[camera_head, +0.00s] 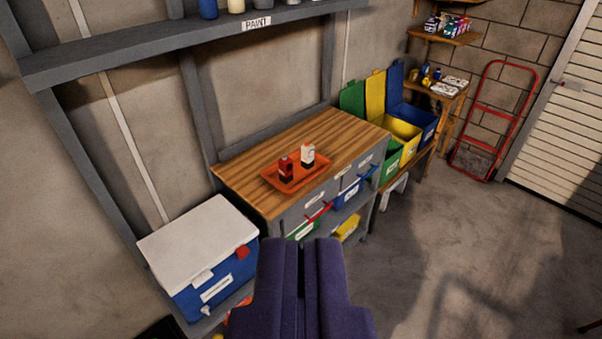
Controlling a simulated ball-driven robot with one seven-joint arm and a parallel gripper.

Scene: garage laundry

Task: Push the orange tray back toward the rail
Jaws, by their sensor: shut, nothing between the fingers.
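The orange tray (290,186) lies on the wooden top of a grey workbench (248,168), near its front edge. A dark red bottle (286,170) and a white bottle (308,154) with a dark cap stand on the tray. A strip of bare wood shows between the tray and the back of the bench. My gripper (303,250) is purple, shut and empty. It shows at the bottom middle, below the bench in the picture and apart from the tray.
A blue cooler with a white lid (200,240) stands left of the bench. Green, yellow and blue bins (405,133) with raised lids stand to the right. A grey shelf (130,60) runs along the wall. A red hand truck (492,120) leans further back. Floor at right is clear.

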